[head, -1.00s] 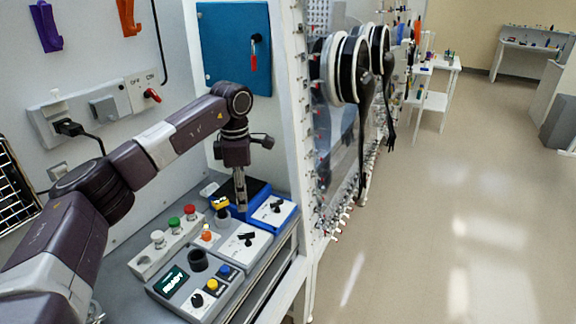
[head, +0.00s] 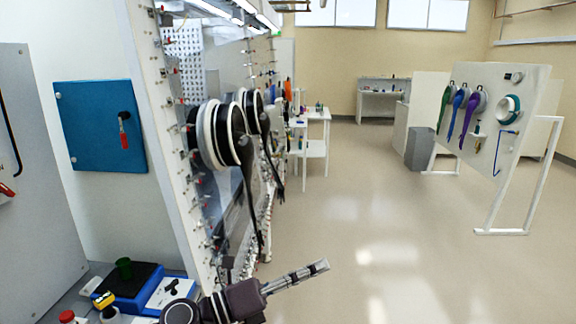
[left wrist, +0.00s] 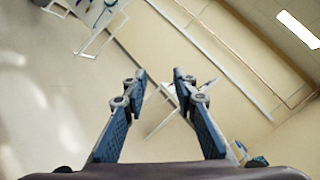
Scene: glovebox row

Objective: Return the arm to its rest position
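My left arm's gripper (head: 320,267) is at the bottom middle of the head view, pointing right and slightly up over the open floor. In the left wrist view, its two blue-padded fingers (left wrist: 160,78) stand apart with nothing held between them. My right gripper is in neither view.
The white glovebox frame (head: 165,150) with black-and-white round ports (head: 222,135) stands just left of my gripper. A blue device (head: 135,288) with a green cup (head: 124,268) sits on the bench at lower left. Clear floor (head: 400,240) lies to the right.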

